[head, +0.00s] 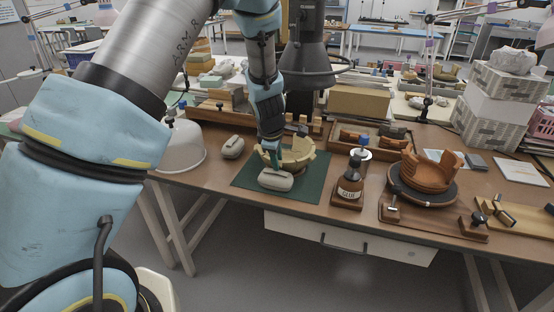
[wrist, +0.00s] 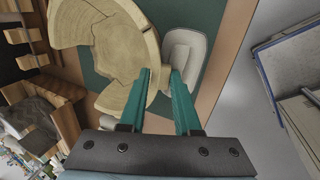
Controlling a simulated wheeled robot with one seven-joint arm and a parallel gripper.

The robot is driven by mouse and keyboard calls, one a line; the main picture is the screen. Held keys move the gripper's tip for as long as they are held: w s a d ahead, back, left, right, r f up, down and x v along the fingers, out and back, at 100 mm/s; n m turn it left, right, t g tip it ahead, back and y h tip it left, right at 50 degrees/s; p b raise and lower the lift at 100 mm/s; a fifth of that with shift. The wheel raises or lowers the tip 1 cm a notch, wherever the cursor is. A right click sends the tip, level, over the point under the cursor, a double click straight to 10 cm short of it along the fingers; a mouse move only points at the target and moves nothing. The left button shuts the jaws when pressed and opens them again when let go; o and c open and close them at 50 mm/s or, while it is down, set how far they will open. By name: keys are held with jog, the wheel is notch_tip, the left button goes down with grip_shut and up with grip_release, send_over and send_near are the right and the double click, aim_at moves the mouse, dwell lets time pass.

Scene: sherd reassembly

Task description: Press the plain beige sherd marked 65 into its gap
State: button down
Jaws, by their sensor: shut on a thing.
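The beige vessel (head: 299,154) stands on a dark green mat (head: 308,188) in the head view. In the wrist view its pale, wood-like body (wrist: 108,38) fills the upper left, with an open gap on its left side. My gripper (head: 276,150) points down at the vessel's near left edge. In the wrist view its teal fingers (wrist: 159,74) sit at the vessel's right edge, shut on the plain beige sherd (wrist: 160,78). Only a sliver of the sherd shows between the fingers, and no number can be read. I cannot tell whether it touches the vessel.
A grey bag-like weight (head: 275,180) lies in front of the vessel, close to my gripper; another (head: 233,147) lies to the left. A dark bottle on a wooden block (head: 348,190) and an orange sherd vessel (head: 430,172) stand to the right. A clear dome (head: 182,146) stands left.

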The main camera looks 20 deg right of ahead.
jog(key=shift+f, duration=0.1)
jog(key=c, duration=0.6)
grip_release()
jog(key=shift+o, duration=0.3)
jog(key=shift+s+a, duration=0.1)
jog(key=shift+s+f, duration=0.1)
jog(key=shift+f, duration=0.1)
jog(key=shift+r, duration=0.1)
jog(key=v, duration=1.1)
jog(key=shift+w+r, duration=0.2)
jog(key=shift+w, duration=0.05)
